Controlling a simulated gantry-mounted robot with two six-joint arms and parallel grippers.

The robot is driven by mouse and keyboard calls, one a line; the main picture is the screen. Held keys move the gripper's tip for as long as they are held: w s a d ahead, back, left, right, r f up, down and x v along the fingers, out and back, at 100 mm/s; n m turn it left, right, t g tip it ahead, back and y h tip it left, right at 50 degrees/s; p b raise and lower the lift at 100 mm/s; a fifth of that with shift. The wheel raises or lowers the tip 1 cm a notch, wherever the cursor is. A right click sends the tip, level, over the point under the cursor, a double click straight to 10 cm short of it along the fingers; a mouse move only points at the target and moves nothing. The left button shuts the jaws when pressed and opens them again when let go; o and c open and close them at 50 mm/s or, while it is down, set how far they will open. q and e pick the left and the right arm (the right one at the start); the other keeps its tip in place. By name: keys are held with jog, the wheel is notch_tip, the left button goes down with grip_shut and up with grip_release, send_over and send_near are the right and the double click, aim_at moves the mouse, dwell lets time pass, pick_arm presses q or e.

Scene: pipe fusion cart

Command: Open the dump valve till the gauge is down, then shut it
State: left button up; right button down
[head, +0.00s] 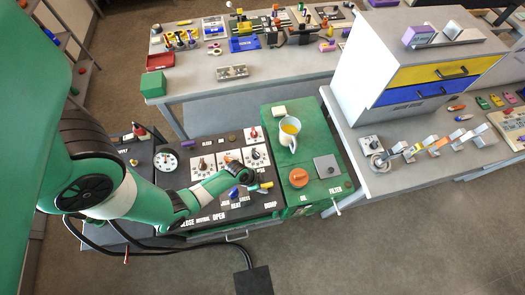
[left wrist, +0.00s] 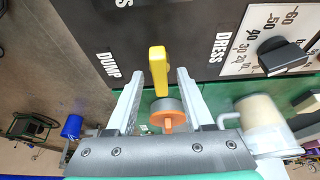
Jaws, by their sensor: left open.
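The yellow dump valve handle (head: 266,185) is at the right edge of the dark panel, above the word DUMP. In the left wrist view the yellow handle (left wrist: 158,70) stands between the tips of my left gripper (left wrist: 160,82), with a gap on both sides. The left gripper also shows in the head view (head: 250,186), low over the panel beside the handle. It is open and holds nothing. The round white gauge (head: 165,161) is at the panel's left; its needle is too small to read. My right gripper is in neither view.
A green box (head: 309,146) with an orange cap (head: 299,177) and a white cup (head: 289,132) adjoins the panel on the right. Selector knobs (head: 203,163) and a blue knob (head: 234,192) are close to the gripper. A white drawer cabinet (head: 385,55) stands further right.

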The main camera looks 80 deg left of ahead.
pick_arm(q)
grip_shut()
